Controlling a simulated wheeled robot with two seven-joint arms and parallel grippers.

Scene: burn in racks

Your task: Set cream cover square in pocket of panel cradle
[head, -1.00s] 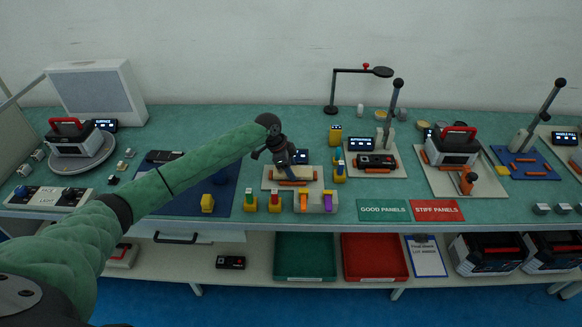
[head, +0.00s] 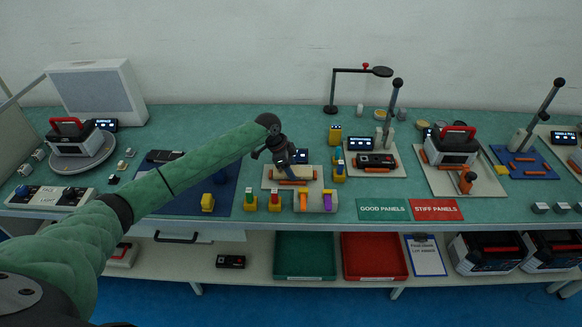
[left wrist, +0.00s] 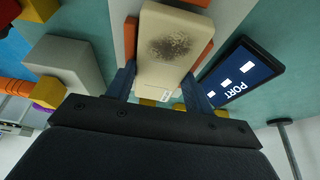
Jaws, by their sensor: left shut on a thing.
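The cream cover (left wrist: 158,22) is a flat cream piece with a dark speckled smudge and a small white label. My left gripper (left wrist: 158,82) is shut on its near end, one finger on each side. In the head view my left gripper (head: 288,167) points down over the panel cradle (head: 268,184), a pale plate with orange bars. In the wrist view an orange bar (left wrist: 130,38) shows on one side of the cover and another on the other. The cover's underside is hidden, so I cannot tell whether it rests in the pocket. My right gripper is not in view.
A port display (left wrist: 240,75) stands close beside the cradle. A grey block with orange and purple pieces (head: 330,202) and small yellow-based blocks (head: 274,206) stand in front. Another cradle with a dark panel (head: 374,161) is to the right. Green (head: 305,258) and red (head: 375,258) trays lie below.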

